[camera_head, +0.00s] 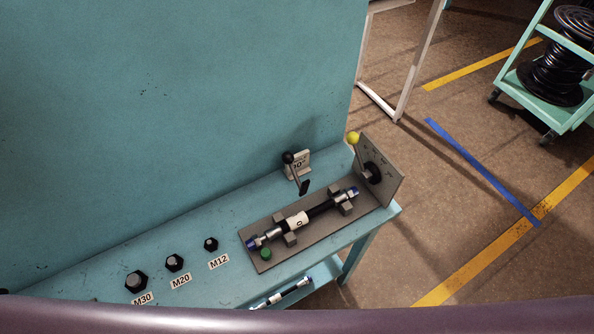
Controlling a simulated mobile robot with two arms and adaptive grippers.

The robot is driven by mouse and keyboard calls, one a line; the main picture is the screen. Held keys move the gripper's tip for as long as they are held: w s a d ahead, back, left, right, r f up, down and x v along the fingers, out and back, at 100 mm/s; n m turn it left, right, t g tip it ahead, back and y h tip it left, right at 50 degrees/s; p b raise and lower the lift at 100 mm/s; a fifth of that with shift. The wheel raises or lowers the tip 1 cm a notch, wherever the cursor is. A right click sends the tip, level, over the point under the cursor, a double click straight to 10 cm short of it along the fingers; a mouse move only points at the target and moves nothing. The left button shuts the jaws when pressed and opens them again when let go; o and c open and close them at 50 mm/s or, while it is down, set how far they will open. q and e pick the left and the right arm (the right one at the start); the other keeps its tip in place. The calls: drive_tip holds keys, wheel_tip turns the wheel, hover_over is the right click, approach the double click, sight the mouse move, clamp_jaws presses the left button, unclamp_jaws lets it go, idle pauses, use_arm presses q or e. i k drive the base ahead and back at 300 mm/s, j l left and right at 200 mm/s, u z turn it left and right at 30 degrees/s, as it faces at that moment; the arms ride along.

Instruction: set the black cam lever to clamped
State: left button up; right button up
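A lever with a black ball knob (289,158) stands at the back of the teal bench, in front of a small white plate (299,163) whose marking I can only partly read. The knob is at the upper left end, and the thin arm slants down right to a black foot (304,187). I cannot tell from this view whether it is clamped. Another lever with a yellow ball knob (353,138) rises from a black hub (372,172) on an upright grey plate (385,175) at the bench's right end. Neither of my grippers is in view.
Dark hex pieces labelled M30, M20 and M12 (210,244) line the left. A teal panel (170,110) stands behind.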

sight(287, 157)
drive_tip(key=k+l+u, duration=0.1)
drive_tip(key=l, duration=0.3)
drive_tip(key=k+l+u, duration=0.15)
drive_tip(key=l, duration=0.2)
drive_tip(key=k+l+u, duration=0.1)
drive_tip(key=l, duration=0.25)
drive_tip(key=k+l+u, duration=0.1)
drive_tip(key=k+l, duration=0.15)
drive_tip(key=l, duration=0.1)
